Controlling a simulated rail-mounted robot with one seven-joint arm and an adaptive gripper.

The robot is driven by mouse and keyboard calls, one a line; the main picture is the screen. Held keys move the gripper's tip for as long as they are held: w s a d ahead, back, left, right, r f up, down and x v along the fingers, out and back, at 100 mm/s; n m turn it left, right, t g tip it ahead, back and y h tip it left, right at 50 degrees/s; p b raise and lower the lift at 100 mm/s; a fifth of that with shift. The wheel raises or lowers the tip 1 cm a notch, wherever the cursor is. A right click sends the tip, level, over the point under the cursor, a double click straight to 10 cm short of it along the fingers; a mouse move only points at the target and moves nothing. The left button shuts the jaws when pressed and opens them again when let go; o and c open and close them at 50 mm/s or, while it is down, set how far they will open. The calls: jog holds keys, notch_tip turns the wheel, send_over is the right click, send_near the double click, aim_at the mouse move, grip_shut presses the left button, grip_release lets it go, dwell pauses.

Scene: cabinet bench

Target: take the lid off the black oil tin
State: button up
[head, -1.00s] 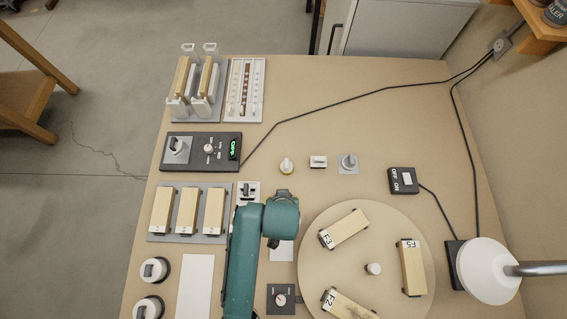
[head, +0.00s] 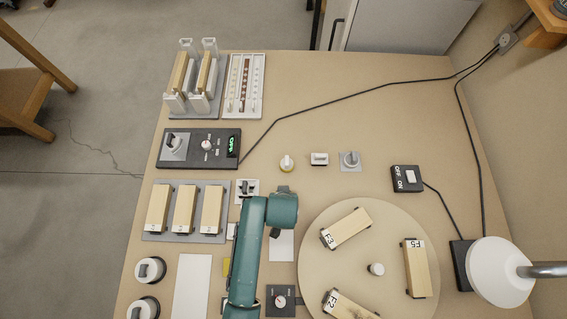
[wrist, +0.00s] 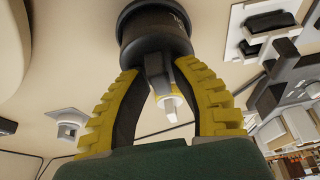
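Small gaps seem to show beside the knob; contact is unclear. In the head view my teal arm hides the tin and most of the gripper.
A turntable (head: 312,262) with labelled wooden blocks lies right of my arm. Behind stand a yellow-based knob (head: 287,163), a white switch (head: 319,159) and a grey-plated knob (head: 350,161). A black-and-white switch (head: 246,190) sits close left. A lamp (head: 500,272) stands at right. The back middle is mostly bare.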

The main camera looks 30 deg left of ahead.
grip_shut()
